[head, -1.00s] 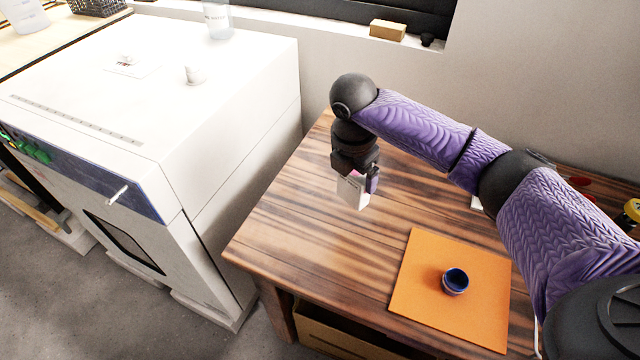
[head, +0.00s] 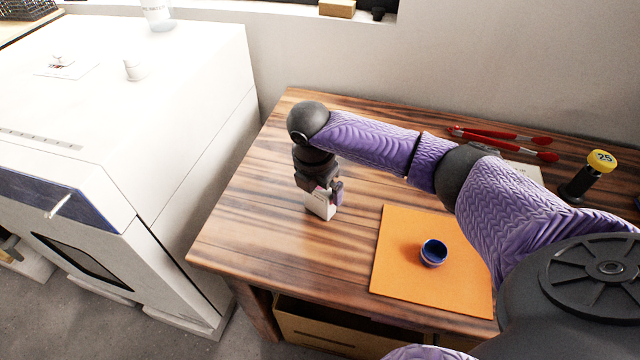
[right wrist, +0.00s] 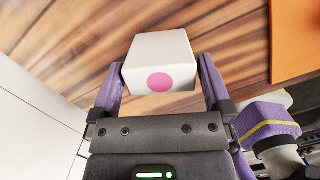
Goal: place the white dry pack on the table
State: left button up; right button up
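The white dry pack (head: 319,205) is a small white block held in my right gripper (head: 325,197) over the left part of the wooden table (head: 250,225). In the right wrist view the pack (right wrist: 160,55) shows a pink dot and sits between the two purple fingers of the gripper (right wrist: 162,78), which touch its sides. The pack is very close to the tabletop; I cannot tell whether it touches. My left gripper is not in view.
An orange mat (head: 400,275) with a small blue cup (head: 433,252) lies to the right of the pack. The white oven (head: 190,110) stands left of the table.

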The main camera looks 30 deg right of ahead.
pick_arm(q)
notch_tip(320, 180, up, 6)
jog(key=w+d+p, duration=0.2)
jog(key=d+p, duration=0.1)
jog(key=p, duration=0.2)
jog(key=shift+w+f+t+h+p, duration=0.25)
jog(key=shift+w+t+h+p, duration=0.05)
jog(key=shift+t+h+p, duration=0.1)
pick_arm(e)
notch_tip(320, 180, up, 12)
jog(key=a, duration=0.1)
jog(key=shift+s+a, duration=0.25)
jog(key=shift+a, duration=0.15)
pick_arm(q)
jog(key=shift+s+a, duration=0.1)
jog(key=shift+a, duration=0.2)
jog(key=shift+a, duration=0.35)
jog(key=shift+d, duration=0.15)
